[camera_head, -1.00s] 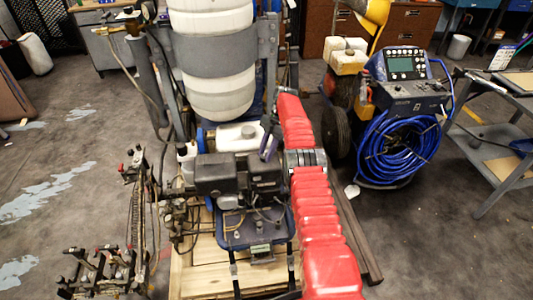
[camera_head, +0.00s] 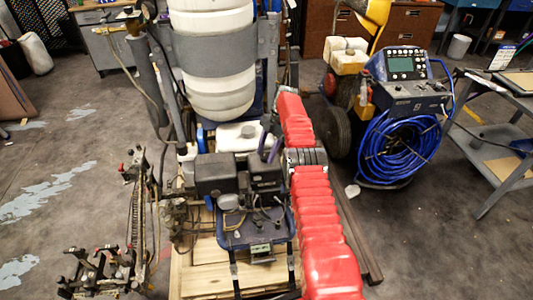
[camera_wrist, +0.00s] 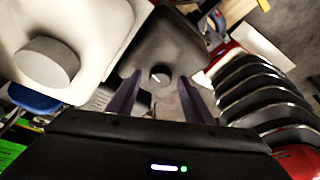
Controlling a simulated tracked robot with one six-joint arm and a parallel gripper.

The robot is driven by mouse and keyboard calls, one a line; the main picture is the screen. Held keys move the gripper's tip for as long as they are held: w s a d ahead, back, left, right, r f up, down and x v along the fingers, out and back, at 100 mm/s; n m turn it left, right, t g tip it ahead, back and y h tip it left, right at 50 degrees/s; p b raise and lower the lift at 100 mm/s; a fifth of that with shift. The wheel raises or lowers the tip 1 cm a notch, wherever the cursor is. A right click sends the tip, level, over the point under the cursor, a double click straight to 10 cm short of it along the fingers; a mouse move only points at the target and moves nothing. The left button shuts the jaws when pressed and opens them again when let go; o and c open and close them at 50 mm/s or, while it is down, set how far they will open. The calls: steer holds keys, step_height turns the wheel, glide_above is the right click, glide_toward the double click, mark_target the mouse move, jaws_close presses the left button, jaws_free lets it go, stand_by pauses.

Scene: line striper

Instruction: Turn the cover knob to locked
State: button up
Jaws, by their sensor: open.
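The cover knob (camera_wrist: 161,75) is a small dark round knob with a short, slanted pale mark. It sits on a dark grey cover (camera_wrist: 172,42) in the wrist view. My gripper (camera_wrist: 159,84) is open, with one purple-grey finger on each side of the knob in the picture. I cannot tell whether either finger touches it. In the head view my gripper (camera_head: 271,149) is over the black engine unit (camera_head: 215,176) on the striper; the knob is too small or hidden to make out there.
A white tank with a grey cap (camera_wrist: 47,63) stands close on the left in the wrist view. My red-sleeved arm crosses the head view. A large white tank (camera_head: 210,60) rises behind the engine.

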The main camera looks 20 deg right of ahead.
mark_target(266, 155)
step_height(266, 155, up, 10)
steer(key=shift+f, duration=0.25)
stand_by(0.3)
